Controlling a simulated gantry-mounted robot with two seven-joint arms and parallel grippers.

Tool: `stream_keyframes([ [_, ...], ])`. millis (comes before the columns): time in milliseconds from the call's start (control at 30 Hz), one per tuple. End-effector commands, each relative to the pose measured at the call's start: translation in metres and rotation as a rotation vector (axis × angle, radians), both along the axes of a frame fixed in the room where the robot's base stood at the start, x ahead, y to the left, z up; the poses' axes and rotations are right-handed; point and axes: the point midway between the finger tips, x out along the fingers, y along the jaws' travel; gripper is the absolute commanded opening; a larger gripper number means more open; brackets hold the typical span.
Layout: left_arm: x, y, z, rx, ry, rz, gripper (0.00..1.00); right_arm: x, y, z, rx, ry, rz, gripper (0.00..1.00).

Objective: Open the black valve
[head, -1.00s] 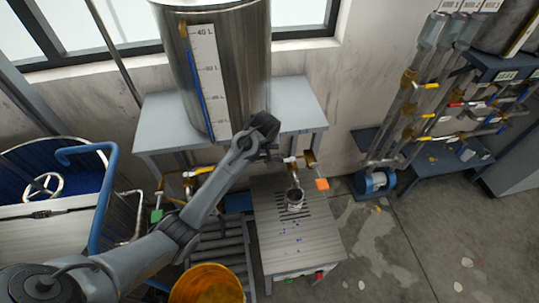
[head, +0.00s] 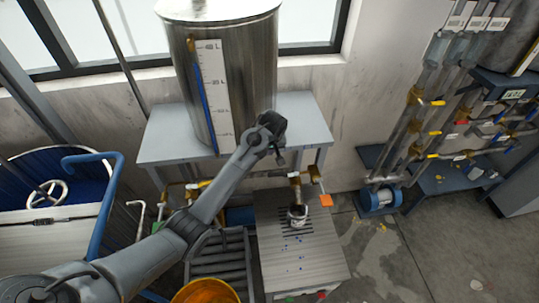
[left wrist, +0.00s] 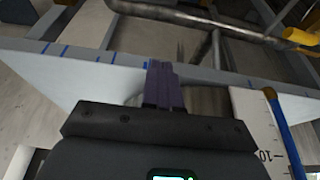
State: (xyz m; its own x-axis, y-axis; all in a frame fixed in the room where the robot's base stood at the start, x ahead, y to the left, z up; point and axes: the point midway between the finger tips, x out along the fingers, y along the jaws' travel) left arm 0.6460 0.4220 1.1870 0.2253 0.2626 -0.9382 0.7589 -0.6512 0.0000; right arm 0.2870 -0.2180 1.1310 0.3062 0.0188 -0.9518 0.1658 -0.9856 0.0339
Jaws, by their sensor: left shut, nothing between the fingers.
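I cannot make out a black valve in either view. My left gripper (head: 281,158) is in front of the lower right side of the steel tank (head: 248,70), beside the edge of the grey table. Its fingers are shut and empty; they show as dark purple pads in the left wrist view (left wrist: 163,85). The gripper and forearm hide part of the table edge. A tap with an orange tag (head: 326,200) hangs below and right of the gripper, over a small metal cup (head: 297,215). My right gripper is not in view.
The grey table (head: 170,148) bears the tank. Brass piping with a green tag (head: 156,227) is at the left. A slatted stand (head: 300,264) is under the cup. A yellow bucket (head: 205,292) is at the bottom. Pipes with yellow handles (head: 432,133) stand right.

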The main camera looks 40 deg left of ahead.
Motion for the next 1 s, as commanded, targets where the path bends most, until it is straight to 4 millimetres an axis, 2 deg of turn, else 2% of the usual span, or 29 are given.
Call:
stream_keyframes([
  [400,0.015,0.018,-0.065,0.000,0.003,0.001,0.00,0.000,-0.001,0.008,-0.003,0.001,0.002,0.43],
  [567,0.020,0.024,-0.084,0.000,0.003,0.001,0.00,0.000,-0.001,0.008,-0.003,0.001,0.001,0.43],
  [600,0.015,0.017,-0.081,0.001,0.002,-0.003,0.00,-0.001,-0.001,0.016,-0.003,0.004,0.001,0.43],
  [767,0.002,0.004,-0.085,0.000,0.002,-0.001,0.00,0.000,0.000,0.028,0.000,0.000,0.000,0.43],
  [1000,-0.006,-0.006,-0.090,0.001,0.001,0.000,0.00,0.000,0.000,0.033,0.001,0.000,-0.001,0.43],
])
